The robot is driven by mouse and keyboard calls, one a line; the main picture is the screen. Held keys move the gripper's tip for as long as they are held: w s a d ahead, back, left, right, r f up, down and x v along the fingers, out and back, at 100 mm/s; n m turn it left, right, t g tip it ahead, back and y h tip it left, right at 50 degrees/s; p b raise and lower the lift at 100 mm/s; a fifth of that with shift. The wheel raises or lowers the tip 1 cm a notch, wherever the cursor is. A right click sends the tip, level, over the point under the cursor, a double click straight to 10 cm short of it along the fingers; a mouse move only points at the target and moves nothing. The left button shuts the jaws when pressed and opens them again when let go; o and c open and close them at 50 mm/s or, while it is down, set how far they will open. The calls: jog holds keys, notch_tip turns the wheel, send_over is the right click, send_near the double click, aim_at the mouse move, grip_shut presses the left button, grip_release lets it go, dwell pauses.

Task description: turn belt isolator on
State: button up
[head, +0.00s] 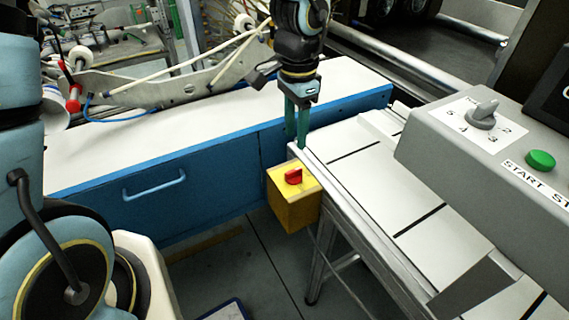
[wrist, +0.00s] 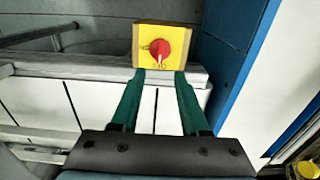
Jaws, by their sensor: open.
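The belt isolator is a yellow box (head: 293,205) with a red rotary knob (head: 293,177) on its top face. It is fixed beside the end of the white slatted belt table. In the wrist view the yellow face (wrist: 146,38) and red knob (wrist: 160,50) lie just beyond my fingertips. A pale mark shows on the knob; the lettering around it is too small to read surely. My gripper (head: 298,143) points down above and behind the box in the head view. Its two green fingers (wrist: 157,73) are apart with nothing between them, and I see no contact with the knob.
A blue cabinet with a white top (head: 220,115) stands behind the box. The belt table (head: 385,190) runs to the right. A grey control panel (head: 470,150) with a selector dial (head: 484,114) and green button (head: 540,160) overhangs it. Floor (head: 235,265) is open in front.

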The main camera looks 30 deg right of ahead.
aim_at(294, 170)
notch_tip(294, 170, down, 10)
jog(key=shift+f+p, duration=0.15)
jog(key=shift+p, duration=0.15)
grip_shut()
dwell(0.4)
